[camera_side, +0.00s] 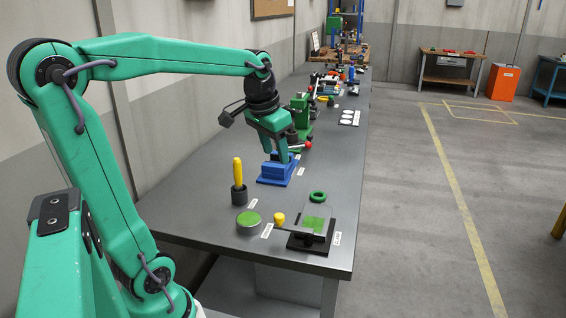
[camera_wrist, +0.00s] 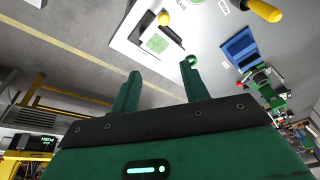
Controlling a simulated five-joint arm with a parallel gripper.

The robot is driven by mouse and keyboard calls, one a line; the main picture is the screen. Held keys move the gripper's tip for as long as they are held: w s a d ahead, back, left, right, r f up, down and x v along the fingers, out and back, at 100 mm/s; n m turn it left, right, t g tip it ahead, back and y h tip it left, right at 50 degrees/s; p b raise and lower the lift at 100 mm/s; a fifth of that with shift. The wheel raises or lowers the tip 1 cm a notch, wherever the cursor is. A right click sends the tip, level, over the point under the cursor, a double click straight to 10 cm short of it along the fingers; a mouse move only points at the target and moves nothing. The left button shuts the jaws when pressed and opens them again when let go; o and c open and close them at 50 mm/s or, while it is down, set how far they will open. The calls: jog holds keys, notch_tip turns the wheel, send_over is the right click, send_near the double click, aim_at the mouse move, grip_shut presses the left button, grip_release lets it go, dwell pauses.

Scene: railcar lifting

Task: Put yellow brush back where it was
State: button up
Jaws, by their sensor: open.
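The yellow brush (camera_side: 237,171) stands upright with its yellow handle up in a dark round cup (camera_side: 239,196) near the left edge of the bench. Its lower end is hidden in the cup. In the wrist view the yellow handle (camera_wrist: 264,10) shows at the top right, cut by the frame edge. My gripper (camera_side: 281,157) is open and empty, above or close to the blue block, to the right of and apart from the brush. Its two fingers (camera_wrist: 161,68) also show in the wrist view with nothing between them.
A blue block (camera_side: 276,171) lies under my gripper. A green disc (camera_side: 248,218), a small yellow piece (camera_side: 279,218), a green ring (camera_side: 317,196) and a black stand with a clear plate (camera_side: 310,241) are at the near end. Several tools crowd the far bench.

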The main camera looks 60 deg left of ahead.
jog(key=s+d+f+m+t+h, duration=0.1)
jog(key=s+d+f, duration=0.3)
jog(key=s+d, duration=0.6)
jog(key=d+m+t, duration=0.1)
jog(key=d, duration=0.1)
jog(key=shift+d+t, duration=0.3)
